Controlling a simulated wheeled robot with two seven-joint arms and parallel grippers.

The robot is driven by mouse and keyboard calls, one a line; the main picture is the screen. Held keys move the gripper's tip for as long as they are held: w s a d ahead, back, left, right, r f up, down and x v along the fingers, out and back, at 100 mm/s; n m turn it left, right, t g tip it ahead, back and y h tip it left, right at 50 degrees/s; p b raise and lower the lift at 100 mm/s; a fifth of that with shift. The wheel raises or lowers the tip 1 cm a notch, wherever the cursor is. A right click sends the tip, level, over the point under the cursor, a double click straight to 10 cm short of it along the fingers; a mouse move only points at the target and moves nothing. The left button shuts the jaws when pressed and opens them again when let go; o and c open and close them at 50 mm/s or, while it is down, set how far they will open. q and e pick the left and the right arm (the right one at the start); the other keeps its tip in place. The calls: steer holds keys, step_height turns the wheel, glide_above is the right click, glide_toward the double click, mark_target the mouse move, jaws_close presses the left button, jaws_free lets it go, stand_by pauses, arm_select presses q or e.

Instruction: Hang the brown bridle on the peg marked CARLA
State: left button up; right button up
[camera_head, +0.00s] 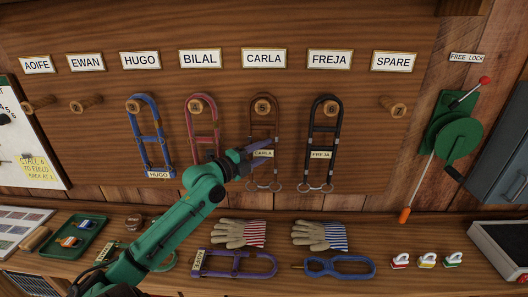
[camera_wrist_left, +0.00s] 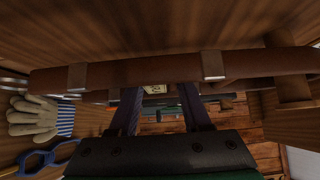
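The brown bridle (camera_head: 276,128) hangs against the board with its top loop at the peg (camera_head: 262,106) under the CARLA sign (camera_head: 264,58). Its tag reads CARLA and its lower rings hang free. My left gripper (camera_head: 264,157) is at the bridle's middle, close to the tag, and hides part of its left strap. In the left wrist view, the purple fingertips (camera_wrist_left: 162,98) stand apart, and a brown strap with metal keepers (camera_wrist_left: 140,72) runs across just beyond them. I see no grip on the bridle. My right gripper is not in view.
Blue (camera_head: 155,130), red (camera_head: 202,110) and black (camera_head: 322,125) bridles hang on neighbouring pegs. The AOIFE, EWAN and SPARE pegs are empty. Gloves (camera_head: 238,233), a purple bridle (camera_head: 235,273) and a blue loop (camera_head: 340,268) lie on the bench below. A green lever box (camera_head: 455,135) is at right.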

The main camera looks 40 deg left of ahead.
arm_select(q)
steer(key=o, duration=0.5)
steer(key=shift+r, duration=0.15)
steer(key=shift+s+f, duration=0.1)
steer(key=shift+f, duration=0.1)
steer(key=shift+s+a+f+b, duration=0.1)
steer(key=shift+s+f+b, duration=0.05)
steer(key=shift+s+b, duration=0.35)
steer(key=s+b, duration=0.2)
steer(key=s, duration=0.2)
steer(key=s+a+b, duration=0.1)
steer(key=s+b, duration=0.1)
steer(key=s, duration=0.3)
steer(key=s+b, duration=0.2)
steer(key=s, duration=0.2)
steer(key=shift+s+a+r, duration=0.2)
steer(key=shift+a+r, duration=0.1)
steer(key=shift+a, duration=0.1)
